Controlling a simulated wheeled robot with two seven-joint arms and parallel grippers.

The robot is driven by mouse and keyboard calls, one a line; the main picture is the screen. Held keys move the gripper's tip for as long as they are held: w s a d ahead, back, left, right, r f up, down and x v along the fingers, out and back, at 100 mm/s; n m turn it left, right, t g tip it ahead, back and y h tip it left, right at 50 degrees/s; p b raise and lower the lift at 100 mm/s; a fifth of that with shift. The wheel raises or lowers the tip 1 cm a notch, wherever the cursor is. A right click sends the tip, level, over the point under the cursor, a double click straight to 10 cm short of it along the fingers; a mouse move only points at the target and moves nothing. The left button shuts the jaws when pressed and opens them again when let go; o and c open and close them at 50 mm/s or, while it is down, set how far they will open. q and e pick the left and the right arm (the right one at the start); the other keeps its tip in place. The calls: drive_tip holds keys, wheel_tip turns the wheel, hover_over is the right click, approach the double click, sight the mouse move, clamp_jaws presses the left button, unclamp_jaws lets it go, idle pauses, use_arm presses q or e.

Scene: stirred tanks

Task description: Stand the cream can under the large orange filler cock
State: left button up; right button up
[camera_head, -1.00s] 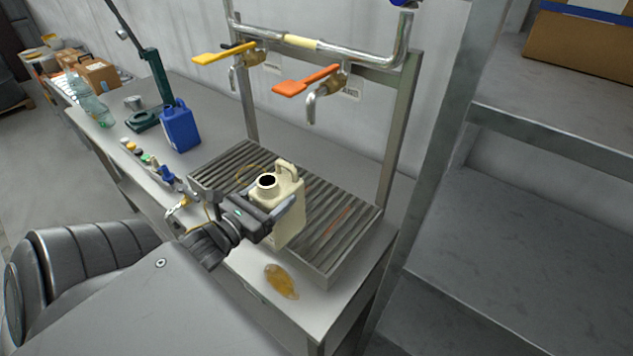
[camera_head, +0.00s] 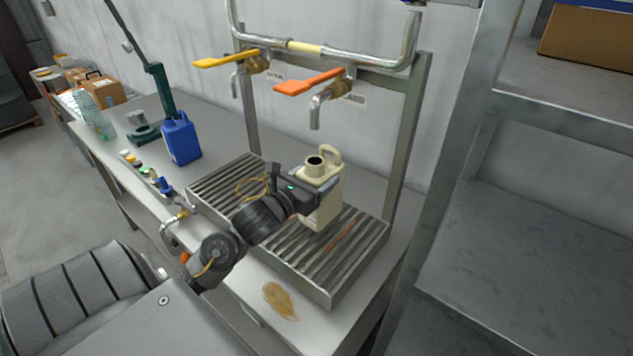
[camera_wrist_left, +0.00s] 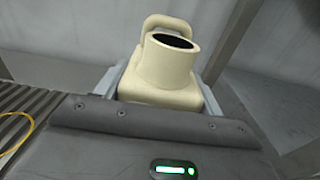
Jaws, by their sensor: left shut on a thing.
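The cream can (camera_head: 325,205) is upright with its open mouth facing up and its handle at the back. My left gripper (camera_head: 322,190) is shut on it from the left. The can is over the slatted drip grate (camera_head: 335,270); I cannot tell whether its base touches the slats. The large orange filler cock (camera_head: 312,84) is on the pipe frame, and its spout (camera_head: 316,115) ends above the can's mouth. In the left wrist view the can's neck (camera_wrist_left: 168,65) rises between the fingers. My right gripper is not in view.
A yellow-handled cock (camera_head: 228,60) hangs left of the orange one. A blue can (camera_head: 181,138) stands on the bench to the left. An amber puddle (camera_head: 281,300) lies at the front edge. A shelf is at right.

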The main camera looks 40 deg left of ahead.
use_arm(q)
drive_tip(key=shift+f, duration=0.9)
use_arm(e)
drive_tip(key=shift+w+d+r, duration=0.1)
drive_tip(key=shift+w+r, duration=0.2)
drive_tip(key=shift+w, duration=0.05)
use_arm(q)
drive_tip(key=shift+f, duration=0.2)
drive_tip(key=o, duration=1.4)
drive_tip(key=shift+c, duration=0.2)
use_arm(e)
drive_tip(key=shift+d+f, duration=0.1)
use_arm(q)
drive_tip(key=shift+r, duration=0.15)
